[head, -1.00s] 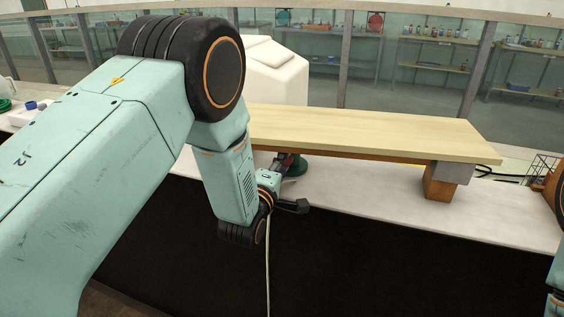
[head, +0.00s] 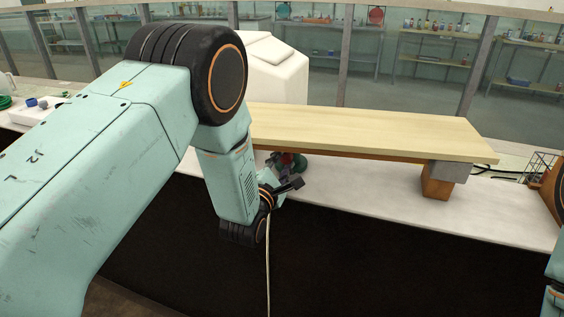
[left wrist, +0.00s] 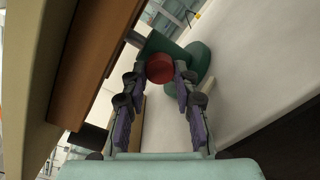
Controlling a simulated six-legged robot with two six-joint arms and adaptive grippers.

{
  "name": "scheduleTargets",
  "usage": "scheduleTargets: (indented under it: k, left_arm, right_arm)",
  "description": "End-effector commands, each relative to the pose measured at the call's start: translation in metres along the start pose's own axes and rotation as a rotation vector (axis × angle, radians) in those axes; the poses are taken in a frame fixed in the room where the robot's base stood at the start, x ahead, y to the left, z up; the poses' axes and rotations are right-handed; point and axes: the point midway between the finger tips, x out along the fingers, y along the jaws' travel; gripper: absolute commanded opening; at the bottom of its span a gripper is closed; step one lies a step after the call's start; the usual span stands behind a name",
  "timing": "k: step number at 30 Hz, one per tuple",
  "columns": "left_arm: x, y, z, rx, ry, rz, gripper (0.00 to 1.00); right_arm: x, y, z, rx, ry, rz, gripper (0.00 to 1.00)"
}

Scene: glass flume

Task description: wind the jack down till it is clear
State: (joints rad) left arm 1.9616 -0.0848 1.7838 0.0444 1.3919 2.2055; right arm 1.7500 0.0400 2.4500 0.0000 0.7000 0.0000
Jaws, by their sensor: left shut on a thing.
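The green jack (head: 299,164) stands on the pale counter under the plank, mostly hidden by my left wrist. In the left wrist view its green body and round foot (left wrist: 201,62) show beyond a red round knob (left wrist: 159,68). My left gripper (left wrist: 160,75) is shut on this knob, one finger on each side. In the head view the left gripper (head: 284,168) is small and partly hidden at the jack. The pale plank (head: 370,133) lies above, with a brown wooden layer (left wrist: 88,62) beneath it. Whether the jack's top touches it is hidden.
A white box (head: 270,68) stands behind the plank. A wire rack (head: 541,166) is at the far right. The counter (head: 390,190) is bare between jack and blocks.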

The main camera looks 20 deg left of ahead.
Motion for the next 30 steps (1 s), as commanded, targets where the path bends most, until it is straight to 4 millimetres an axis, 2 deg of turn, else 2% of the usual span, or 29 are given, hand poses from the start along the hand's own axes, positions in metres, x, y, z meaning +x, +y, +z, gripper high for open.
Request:
scheduleTargets:
  k: [17,18,26,30]
  left_arm:
    - [0.0008,0.0009,0.0012,-0.035,-0.003,0.003,0.0]
    - [0.0008,0.001,0.0012,-0.035,-0.003,0.003,0.29]
    - [0.0005,0.0005,0.0007,-0.035,-0.002,0.002,0.52]
    - [0.0002,0.0001,0.0003,-0.035,-0.001,0.001,0.52]
  right_arm:
    - [-0.0008,0.0,0.0,0.0,0.0,0.0,0.61]
    - [-0.0008,0.0,0.0,0.0,0.0,0.0,0.61]
    - [-0.0008,0.0,0.0,0.0,0.0,0.0,0.61]
    - [-0.0007,0.0,0.0,0.0,0.0,0.0,0.61]
